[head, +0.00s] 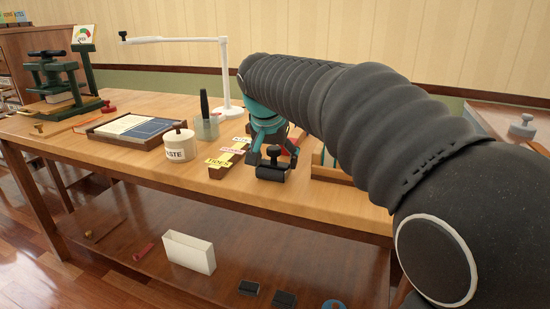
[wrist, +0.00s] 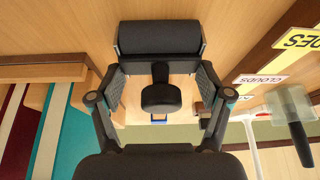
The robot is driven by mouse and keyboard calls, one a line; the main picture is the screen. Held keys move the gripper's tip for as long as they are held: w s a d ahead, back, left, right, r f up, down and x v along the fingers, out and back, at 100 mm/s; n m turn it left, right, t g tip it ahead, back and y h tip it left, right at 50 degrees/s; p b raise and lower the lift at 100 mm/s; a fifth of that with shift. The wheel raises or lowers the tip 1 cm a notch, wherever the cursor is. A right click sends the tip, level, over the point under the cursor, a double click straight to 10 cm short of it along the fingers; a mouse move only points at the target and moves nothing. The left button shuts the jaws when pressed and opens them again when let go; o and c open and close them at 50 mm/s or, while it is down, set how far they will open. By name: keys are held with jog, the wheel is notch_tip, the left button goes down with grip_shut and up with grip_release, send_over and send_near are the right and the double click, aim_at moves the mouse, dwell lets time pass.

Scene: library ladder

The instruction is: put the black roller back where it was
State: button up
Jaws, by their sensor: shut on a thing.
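The black roller (head: 271,173) is at my teal gripper (head: 273,153) near the front part of the wooden table. In the wrist view the black roller (wrist: 160,38) lies across the ends of my two fingers, with its knobbed handle pointing back between them. My gripper (wrist: 160,80) is shut on the roller, one finger on each side. Whether the roller touches the tabletop or hangs just above it, I cannot tell. My arm hides part of the table to the right.
A wooden block with labelled strips (head: 227,158) is close left of the roller. Further left are a paste jar (head: 179,144), a cup (head: 206,128) and a framed tray (head: 130,130). A wooden rack (head: 331,173) stands just right. A white lamp (head: 226,75) is behind.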

jog(key=o, duration=1.1)
jog(key=shift+c, duration=0.2)
jog(key=p+v, duration=0.1)
jog(key=v, duration=1.1)
jog(key=shift+d, duration=0.1)
jog(key=s+d+f+n, duration=0.2)
jog(key=s+d+f, duration=0.6)
jog(key=s+d, duration=0.4)
jog(key=s+d+f+n+t+y, duration=0.1)
jog(key=s+d+f, duration=0.4)
jog(key=s+f, duration=0.7)
jog(key=shift+s+d+f, duration=0.15)
jog(key=shift+d+f, duration=0.05)
jog(key=shift+f, duration=0.6)
